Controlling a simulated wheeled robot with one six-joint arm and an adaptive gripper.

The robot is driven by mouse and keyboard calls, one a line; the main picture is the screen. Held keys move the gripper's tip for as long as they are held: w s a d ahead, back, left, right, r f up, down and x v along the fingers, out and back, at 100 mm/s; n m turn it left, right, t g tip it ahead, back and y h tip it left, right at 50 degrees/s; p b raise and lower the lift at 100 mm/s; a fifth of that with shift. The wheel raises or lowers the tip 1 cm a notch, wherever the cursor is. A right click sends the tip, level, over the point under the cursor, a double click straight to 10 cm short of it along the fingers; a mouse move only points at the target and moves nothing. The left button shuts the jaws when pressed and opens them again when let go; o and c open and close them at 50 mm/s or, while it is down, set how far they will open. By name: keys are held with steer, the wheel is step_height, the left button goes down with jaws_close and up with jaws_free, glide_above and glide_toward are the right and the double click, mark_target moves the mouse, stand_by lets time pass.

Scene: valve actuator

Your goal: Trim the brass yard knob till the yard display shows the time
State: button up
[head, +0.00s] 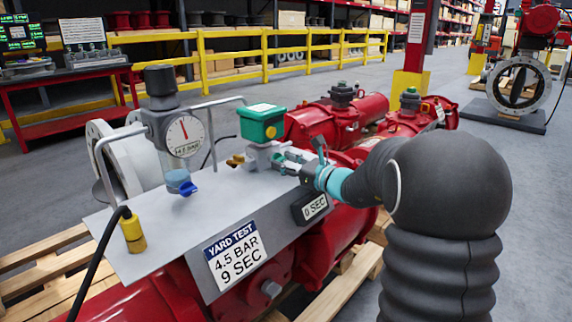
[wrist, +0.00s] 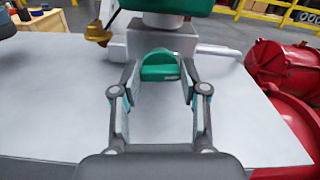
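The brass knob (head: 236,160) is small and sits left of the green-topped valve block (head: 262,124); it also shows at upper left in the wrist view (wrist: 98,33). The display (head: 315,207) on the panel's right end reads "0 SEC". The yard test sign (head: 236,254) reads "4.5 BAR 9 SEC". My gripper (wrist: 159,82) is open in front of the block. A green rounded part (wrist: 160,70) on the block's near face lies between its fingertips, with gaps visible on both sides. The brass knob is outside the fingers, to their left.
A gauge (head: 184,134) on a regulator with a blue bowl (head: 180,182) and bent metal guard bars stands on the left of the grey panel (head: 150,232). A yellow plug (head: 132,233) with a black cable is at the panel's left end. Red actuator bodies (head: 335,120) lie behind.

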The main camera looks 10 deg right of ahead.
steer(key=o, duration=0.4)
steer(key=v, duration=1.2)
steer(key=shift+c, duration=0.3)
